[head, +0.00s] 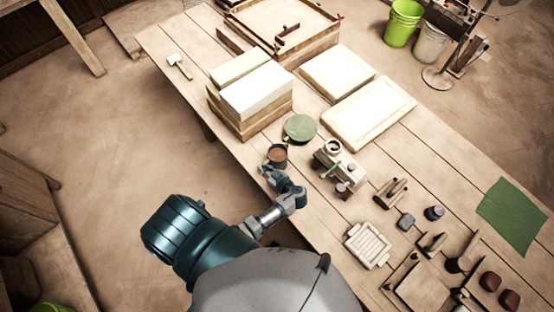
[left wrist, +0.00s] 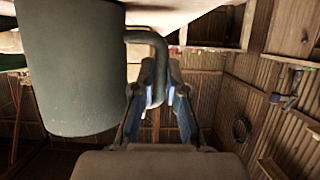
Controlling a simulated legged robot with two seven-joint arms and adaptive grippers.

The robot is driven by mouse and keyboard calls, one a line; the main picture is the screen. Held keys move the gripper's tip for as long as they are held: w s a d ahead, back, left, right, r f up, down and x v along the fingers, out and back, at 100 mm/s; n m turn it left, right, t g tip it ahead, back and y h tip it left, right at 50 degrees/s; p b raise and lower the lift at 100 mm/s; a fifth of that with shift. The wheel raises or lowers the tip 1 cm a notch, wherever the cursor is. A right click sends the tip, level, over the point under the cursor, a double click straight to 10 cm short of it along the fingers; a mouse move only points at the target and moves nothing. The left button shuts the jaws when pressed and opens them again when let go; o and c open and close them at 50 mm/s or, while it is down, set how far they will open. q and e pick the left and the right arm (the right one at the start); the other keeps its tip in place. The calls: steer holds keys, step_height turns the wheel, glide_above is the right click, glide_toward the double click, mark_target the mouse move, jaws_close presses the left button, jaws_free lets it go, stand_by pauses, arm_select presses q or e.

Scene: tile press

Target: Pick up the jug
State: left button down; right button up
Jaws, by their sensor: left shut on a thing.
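The jug (head: 278,156) is a small dark grey-green vessel with brown contents, near the table's front edge in the head view. In the left wrist view, the jug (left wrist: 72,70) fills the left side, with its curved handle (left wrist: 158,62) reaching to the right. My left gripper (head: 268,172) comes in from below and meets the jug on its near side. In the left wrist view, my left gripper (left wrist: 162,90) has its fingers on either side of the handle, shut on it. Whether the jug's base touches the table is hard to tell. My right gripper is not in view.
The long wooden table (head: 180,95) has a green round disc (head: 300,128) just behind the jug and a small block with tools (head: 340,168) to its right. Stacked white slabs (head: 258,92) stand to the upper left. A ribbed white tile (head: 367,245) lies nearer.

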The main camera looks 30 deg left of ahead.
arm_select(q)
steer(key=shift+d, duration=0.15)
steer(key=shift+r, duration=0.2)
steer(key=shift+r, duration=0.2)
steer(key=s+d+r+b, duration=0.2)
steer(key=s+d+r, duration=0.2)
steer(key=s+d, duration=0.5)
steer(key=s, duration=0.4)
steer(key=shift+r, duration=0.15)
steer(key=shift+s, duration=0.15)
